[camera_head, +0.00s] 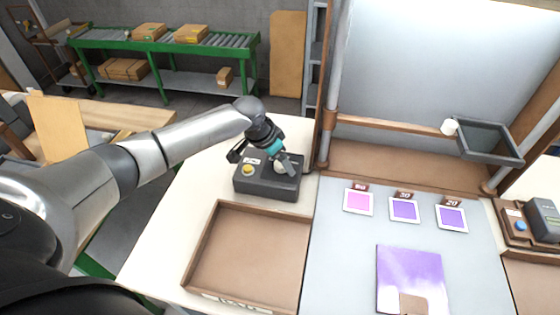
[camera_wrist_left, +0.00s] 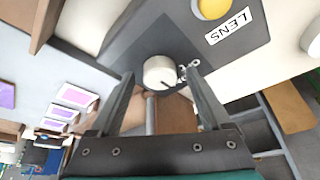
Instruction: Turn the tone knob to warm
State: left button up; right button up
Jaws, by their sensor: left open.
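A dark control box (camera_head: 266,184) stands on the pale table, with a yellow button (camera_head: 248,170) on its left part. In the left wrist view a white round knob (camera_wrist_left: 158,72) with a small dark mark at its rim sits on the box. The label there (camera_wrist_left: 229,27) reads LENS, beside the yellow button (camera_wrist_left: 213,8); I see no readable tone or warm mark. My left gripper (camera_head: 284,164) is over the right part of the box. Its open fingers (camera_wrist_left: 161,68) point at the knob, one on each side; contact cannot be told. My right gripper is not in view.
An empty brown tray (camera_head: 205,240) lies in front of the box. Right of it, a grey mat (camera_head: 340,255) holds colored cards (camera_head: 404,209) and a purple print (camera_head: 408,270). Another device (camera_head: 543,218) stands far right.

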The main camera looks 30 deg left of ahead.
pick_arm(q)
grip_shut()
dwell(0.7)
